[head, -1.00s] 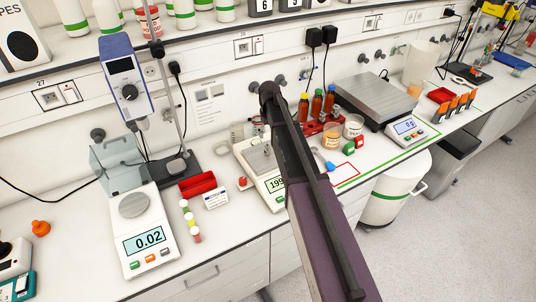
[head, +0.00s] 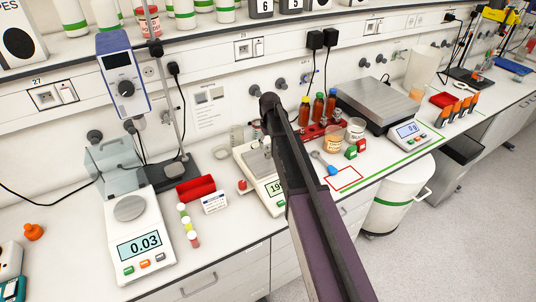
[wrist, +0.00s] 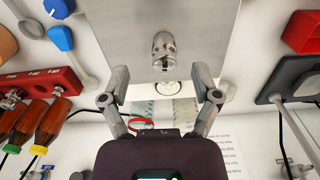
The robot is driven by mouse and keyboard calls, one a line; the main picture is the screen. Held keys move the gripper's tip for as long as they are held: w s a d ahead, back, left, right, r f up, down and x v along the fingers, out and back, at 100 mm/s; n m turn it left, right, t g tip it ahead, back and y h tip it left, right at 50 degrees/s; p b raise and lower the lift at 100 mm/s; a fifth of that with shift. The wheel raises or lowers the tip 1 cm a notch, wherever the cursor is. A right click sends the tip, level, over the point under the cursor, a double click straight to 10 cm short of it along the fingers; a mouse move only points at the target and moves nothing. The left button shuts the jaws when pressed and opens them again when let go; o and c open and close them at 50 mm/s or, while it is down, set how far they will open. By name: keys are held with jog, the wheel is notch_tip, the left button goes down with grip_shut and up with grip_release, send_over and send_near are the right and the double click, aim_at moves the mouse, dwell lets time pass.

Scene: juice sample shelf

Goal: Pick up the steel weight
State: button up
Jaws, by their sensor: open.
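The steel weight (wrist: 164,50) is a small shiny cylinder with a knob, on the pale plate of a balance in the wrist view. My gripper (wrist: 161,84) is open and empty, its two fingers spread either side of the weight's line. The weight appears just beyond the fingertips, roughly centred and not touched. In the head view my dark arm crosses in front of the middle balance (head: 274,187) and covers part of it.
Another balance (head: 137,243) reads 0.03 at the front left. A blue-ended spoon (head: 331,170) and small jars lie to the right.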

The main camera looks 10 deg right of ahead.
aim_at(268, 147)
jog(key=shift+f, duration=0.15)
jog(key=f+b, duration=0.3)
jog(key=shift+w+a, duration=0.25)
jog(key=shift+a, duration=0.05)
jog(key=shift+f+b, duration=0.95)
jog(key=shift+b, duration=0.2)
grip_shut()
